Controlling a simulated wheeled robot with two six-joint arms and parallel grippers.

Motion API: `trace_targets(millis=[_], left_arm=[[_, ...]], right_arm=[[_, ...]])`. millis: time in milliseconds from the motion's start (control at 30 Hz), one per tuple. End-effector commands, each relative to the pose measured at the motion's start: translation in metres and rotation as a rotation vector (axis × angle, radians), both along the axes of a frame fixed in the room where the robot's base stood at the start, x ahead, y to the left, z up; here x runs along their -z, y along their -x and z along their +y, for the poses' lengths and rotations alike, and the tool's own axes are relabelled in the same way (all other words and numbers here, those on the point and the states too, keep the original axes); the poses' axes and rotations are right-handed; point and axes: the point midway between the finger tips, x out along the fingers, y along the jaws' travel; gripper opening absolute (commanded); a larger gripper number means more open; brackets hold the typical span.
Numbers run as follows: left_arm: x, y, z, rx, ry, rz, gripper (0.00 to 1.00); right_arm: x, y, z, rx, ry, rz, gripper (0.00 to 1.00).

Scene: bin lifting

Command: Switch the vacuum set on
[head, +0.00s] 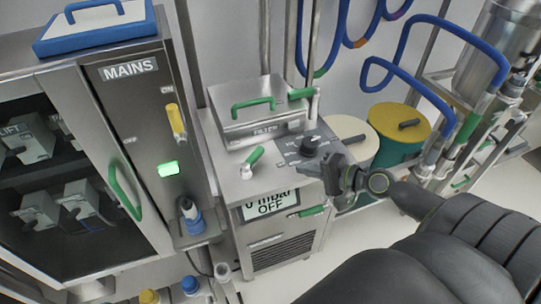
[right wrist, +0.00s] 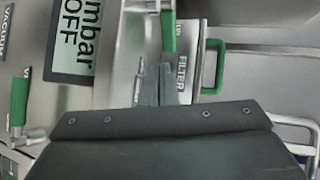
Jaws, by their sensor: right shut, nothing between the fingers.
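The vacuum set is a steel cabinet with a display (head: 268,203) reading "0 mbar OFF"; part of this display shows sideways in the right wrist view (right wrist: 72,38). A black rotary knob (head: 309,146) stands on a dark panel on its top. The knob's exact setting is too small to read. My right gripper (head: 335,172) is shut and empty, just in front of and right of the knob, near the display. In the right wrist view its narrow fingers (right wrist: 153,80) point toward the cabinet, and the knob cannot be made out there. My left gripper is out of view.
A filter box (head: 262,125) with a green handle sits behind the knob. Green-handled valves (head: 253,157) stand close by. The MAINS cabinet (head: 130,68) at left has a yellow lever (head: 176,121) and a lit green lamp (head: 168,168). Drums (head: 400,121) and blue hoses stand at right.

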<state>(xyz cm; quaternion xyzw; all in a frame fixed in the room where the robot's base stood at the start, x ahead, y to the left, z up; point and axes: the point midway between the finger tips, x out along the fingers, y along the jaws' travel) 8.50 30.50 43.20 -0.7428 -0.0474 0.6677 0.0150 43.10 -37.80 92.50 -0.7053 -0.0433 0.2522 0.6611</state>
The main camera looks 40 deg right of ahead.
Motion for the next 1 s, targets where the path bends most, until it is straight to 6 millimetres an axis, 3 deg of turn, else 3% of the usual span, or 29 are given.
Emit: trace_targets(millis=[633, 1000], left_arm=[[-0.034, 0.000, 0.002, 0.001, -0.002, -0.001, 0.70], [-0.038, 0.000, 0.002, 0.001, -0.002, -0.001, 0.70]], right_arm=[[0.019, -0.086, 0.040, 0.000, -0.003, -0.001, 0.00], [0.023, -0.102, 0.047, -0.002, 0.002, 0.001, 0.00]])
